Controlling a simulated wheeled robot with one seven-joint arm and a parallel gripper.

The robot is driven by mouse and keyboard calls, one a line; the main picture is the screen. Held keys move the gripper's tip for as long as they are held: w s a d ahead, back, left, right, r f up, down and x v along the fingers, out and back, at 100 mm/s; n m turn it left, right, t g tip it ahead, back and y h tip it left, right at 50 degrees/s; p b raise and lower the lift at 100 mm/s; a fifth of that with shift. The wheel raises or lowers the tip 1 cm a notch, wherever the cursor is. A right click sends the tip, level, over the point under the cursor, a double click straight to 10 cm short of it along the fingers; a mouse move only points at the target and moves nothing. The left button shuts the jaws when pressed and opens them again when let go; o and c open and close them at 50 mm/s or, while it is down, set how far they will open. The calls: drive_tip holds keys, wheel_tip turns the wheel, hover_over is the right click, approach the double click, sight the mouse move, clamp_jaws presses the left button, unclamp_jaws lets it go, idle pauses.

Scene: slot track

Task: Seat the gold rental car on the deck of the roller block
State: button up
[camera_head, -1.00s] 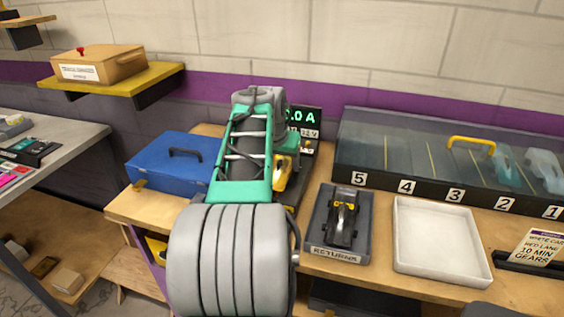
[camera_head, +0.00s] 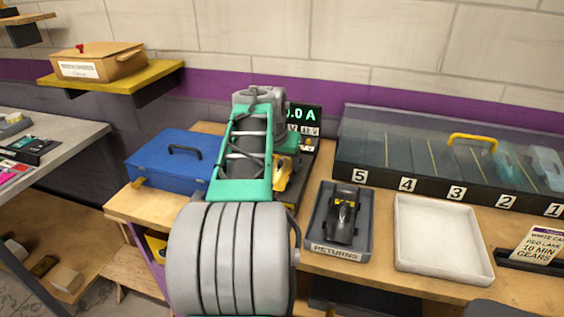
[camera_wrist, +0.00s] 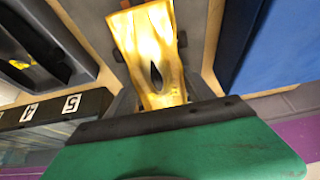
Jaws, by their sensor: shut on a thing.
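The gold car (camera_wrist: 152,42) fills the upper middle of the wrist view, with dark wheels at its sides. My gripper (camera_wrist: 160,90) is shut on it; the dark fingers show at either side of its near end. In the head view a small yellow-gold part of the car (camera_head: 283,173) shows beside my arm, which hides the rest and the gripper. The roller block (camera_head: 293,196) is mostly hidden behind my arm, near the lit display (camera_head: 303,115). The car is over or on its grey deck (camera_wrist: 93,14); I cannot tell whether they touch.
A grey returns tray (camera_head: 362,240) holds a black car (camera_head: 342,216). A white tray (camera_head: 400,255) stands empty to its right. A blue toolbox (camera_head: 150,165) is close on the left of my arm. A clear-lidded case (camera_head: 420,140) with numbered lanes lines the back.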

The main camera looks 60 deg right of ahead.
drive_tip(key=shift+f, duration=0.1)
drive_tip(key=o, duration=1.6)
drive_tip(key=shift+o, duration=0.2)
drive_tip(key=shift+r+p, duration=3.6)
drive_tip(key=shift+r, duration=1.4)
